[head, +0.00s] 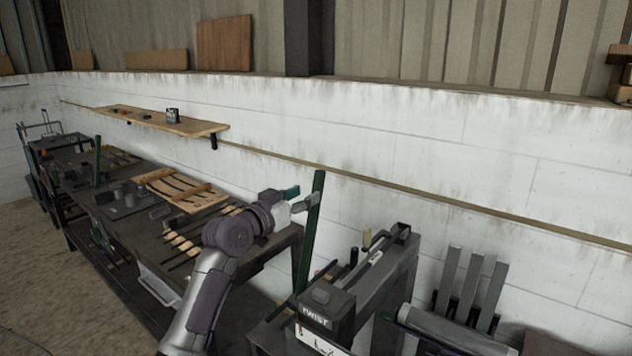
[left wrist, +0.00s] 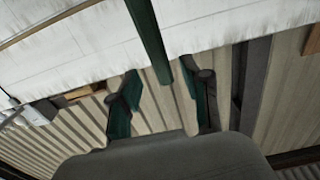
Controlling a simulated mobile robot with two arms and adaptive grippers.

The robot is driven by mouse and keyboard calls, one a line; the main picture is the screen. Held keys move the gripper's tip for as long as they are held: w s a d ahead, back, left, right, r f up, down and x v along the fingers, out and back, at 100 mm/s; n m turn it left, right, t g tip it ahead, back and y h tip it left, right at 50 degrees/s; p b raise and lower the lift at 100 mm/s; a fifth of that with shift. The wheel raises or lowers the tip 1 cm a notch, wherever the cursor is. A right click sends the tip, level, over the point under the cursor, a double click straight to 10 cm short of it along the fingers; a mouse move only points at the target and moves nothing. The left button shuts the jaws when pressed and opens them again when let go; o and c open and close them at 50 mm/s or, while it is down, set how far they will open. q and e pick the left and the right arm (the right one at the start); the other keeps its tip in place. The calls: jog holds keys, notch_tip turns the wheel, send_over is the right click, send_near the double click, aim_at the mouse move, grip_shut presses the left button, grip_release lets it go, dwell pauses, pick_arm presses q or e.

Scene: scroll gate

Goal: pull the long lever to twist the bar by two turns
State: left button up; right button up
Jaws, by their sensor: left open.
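The long green lever (head: 311,230) stands nearly upright, tilted slightly right, at the left side of the twisting machine (head: 345,300), whose front label reads "TWIST". My left gripper (head: 302,197) is open near the lever's upper end. In the left wrist view the lever (left wrist: 148,40) runs down from the top edge, and its end shows between the two spread fingers of my left gripper (left wrist: 160,100), apart from both. A pale long piece (head: 374,258) lies along the top of the machine; I cannot tell if it is the bar. My right gripper is not in view.
A dark workbench (head: 125,225) with wooden pieces and tools runs along the left. Several grey flat bars (head: 470,285) lean against the white wall (head: 400,150) at right. A wooden shelf (head: 145,119) is on the wall. Floor (head: 45,265) is clear at lower left.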

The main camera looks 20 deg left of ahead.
aim_at(314, 190)
pick_arm(q)
jog(key=shift+p+x, duration=0.65)
jog(key=shift+x, duration=2.05)
jog(key=shift+c, duration=0.3)
grip_shut()
